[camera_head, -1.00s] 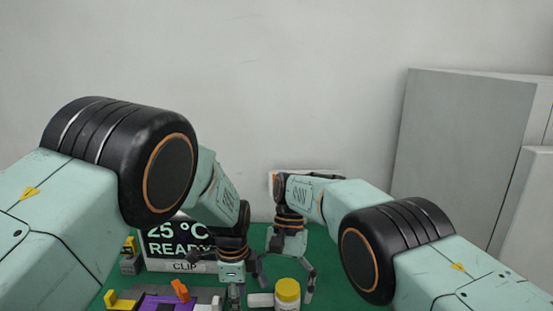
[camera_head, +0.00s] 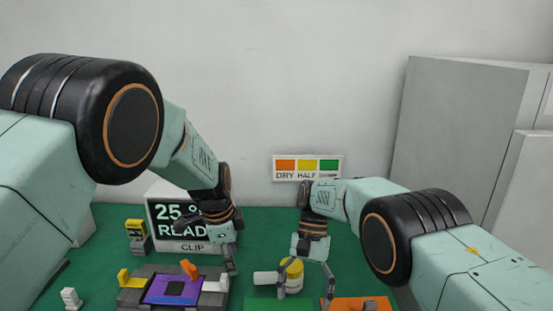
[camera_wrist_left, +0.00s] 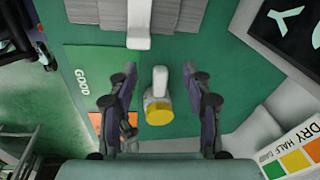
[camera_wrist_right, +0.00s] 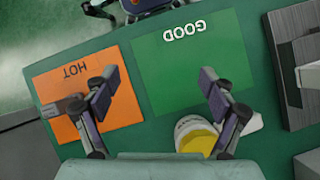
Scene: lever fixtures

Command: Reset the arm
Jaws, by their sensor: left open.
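A grey fixture (camera_head: 130,299) holds a purple plate (camera_head: 172,290) with a dark chip. It has a yellow lever (camera_head: 124,278), an orange lever (camera_head: 190,268) and a white arm (camera_head: 215,286) at its right end; the white arm also shows at the top of the left wrist view (camera_wrist_left: 138,22). My left gripper (camera_head: 231,268) is open above the fixture's right end, apart from the white arm. My right gripper (camera_head: 310,285) is open and empty, beside the bottle (camera_head: 292,274).
A display (camera_head: 180,225) reading 25 and READY stands behind the fixture. A colour sign (camera_head: 307,167) is at the wall. A green GOOD mat (camera_wrist_right: 190,60) and orange HOT mat (camera_wrist_right: 60,95) lie on the green table. A small white piece (camera_head: 70,298) sits at left.

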